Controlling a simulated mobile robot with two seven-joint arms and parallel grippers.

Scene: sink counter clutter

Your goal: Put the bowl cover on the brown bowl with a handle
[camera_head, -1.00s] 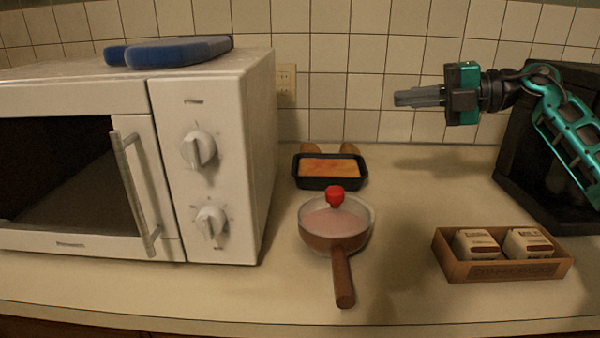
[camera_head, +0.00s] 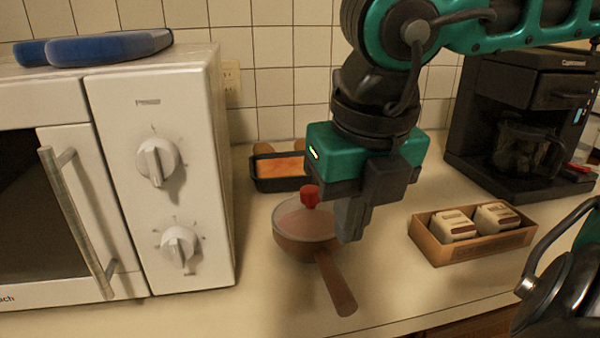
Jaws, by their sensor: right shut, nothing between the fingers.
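The brown bowl (camera_head: 294,248) stands on the counter right of the microwave, its long brown handle (camera_head: 334,284) pointing toward the front edge. The bowl cover (camera_head: 290,213), clear with a red knob (camera_head: 310,196), lies over the bowl's mouth. I cannot tell whether its rim is seated evenly all round. My right gripper (camera_head: 350,232) points down at the right side of the bowl, close to the cover and knob. It is shut with nothing in it and hides the right part of the cover and bowl. My left gripper is not in view.
A white microwave (camera_head: 205,240) stands close on the left. A black pan with orange food (camera_head: 280,168) is behind the bowl. A wooden box (camera_head: 470,252) with cartons is to the right. A black coffee machine (camera_head: 500,85) and a dark kettle-like vessel (camera_head: 555,285) stand further right.

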